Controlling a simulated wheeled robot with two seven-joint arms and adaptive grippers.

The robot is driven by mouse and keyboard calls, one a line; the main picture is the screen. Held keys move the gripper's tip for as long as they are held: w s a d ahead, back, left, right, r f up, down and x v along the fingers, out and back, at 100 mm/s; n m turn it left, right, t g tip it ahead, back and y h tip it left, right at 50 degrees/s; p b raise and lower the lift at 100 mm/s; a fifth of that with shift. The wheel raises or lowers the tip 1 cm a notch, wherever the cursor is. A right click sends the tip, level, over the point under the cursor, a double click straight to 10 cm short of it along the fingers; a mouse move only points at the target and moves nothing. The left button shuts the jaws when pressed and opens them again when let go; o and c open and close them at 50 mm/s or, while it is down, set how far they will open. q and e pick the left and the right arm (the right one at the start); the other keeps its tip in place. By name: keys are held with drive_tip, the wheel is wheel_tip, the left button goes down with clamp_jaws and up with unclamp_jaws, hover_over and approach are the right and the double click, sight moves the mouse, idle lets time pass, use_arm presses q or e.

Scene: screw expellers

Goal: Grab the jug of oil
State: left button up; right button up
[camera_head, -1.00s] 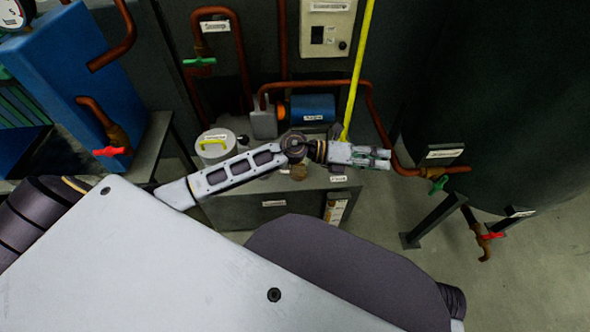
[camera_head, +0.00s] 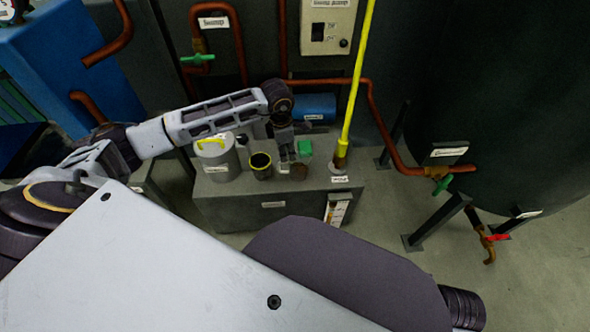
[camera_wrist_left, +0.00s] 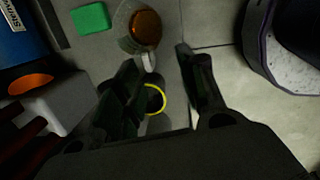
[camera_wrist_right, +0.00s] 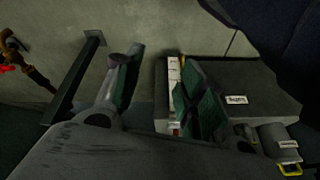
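The jug of oil (camera_head: 299,172) stands on the grey bench (camera_head: 235,205), showing as a small brown round shape. In the left wrist view the jug (camera_wrist_left: 144,27) is clear glass with orange-brown oil, its pale handle toward me. My left gripper (camera_head: 287,158) points down beside the jug, on its left. Its two fingers (camera_wrist_left: 157,62) are apart, with the handle near the gap between the tips; I cannot tell whether they touch it. My right gripper (camera_wrist_right: 160,68) is open and empty, seen only in its wrist view, over the floor and the bench's edge.
Left of the jug stand a dark yellow-rimmed cup (camera_head: 260,168) and a grey canister (camera_head: 216,165) with a yellow handle. A green block (camera_head: 305,148) lies behind it. A yellow pole (camera_head: 352,100) rises at right. Copper pipes (camera_head: 371,110) and a dark tank (camera_head: 490,90) stand beyond.

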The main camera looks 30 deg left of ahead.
sight(279, 163)
use_arm(q)
drive_tip(key=a, duration=0.1)
drive_tip(key=a+y, duration=0.1)
drive_tip(key=a, duration=0.1)
drive_tip(key=shift+w+a+r, duration=0.15)
drive_tip(key=shift+r, duration=0.25)
use_arm(e)
drive_tip(key=shift+r, duration=0.1)
use_arm(q)
drive_tip(key=f, duration=0.2)
drive_tip(key=f+b, duration=0.1)
drive_tip(key=f, duration=0.2)
drive_tip(key=w+f+b, duration=0.1)
drive_tip(key=f, duration=0.2)
drive_tip(key=shift+a+f, duration=0.2)
drive_tip(key=shift+a, duration=0.15)
drive_tip(key=shift+f, duration=0.1)
use_arm(e)
drive_tip(key=shift+t+y, duration=0.4)
drive_tip(key=shift+t, duration=0.1)
drive_tip(key=f, duration=0.1)
drive_tip(key=a+f, duration=0.1)
drive_tip(key=f, duration=0.3)
drive_tip(key=shift+w+a+f, duration=0.1)
drive_tip(key=shift+w+a, duration=0.2)
drive_tip(key=shift+w, duration=0.1)
use_arm(q)
drive_tip(key=shift+f+b, duration=0.1)
drive_tip(key=shift+b, duration=0.2)
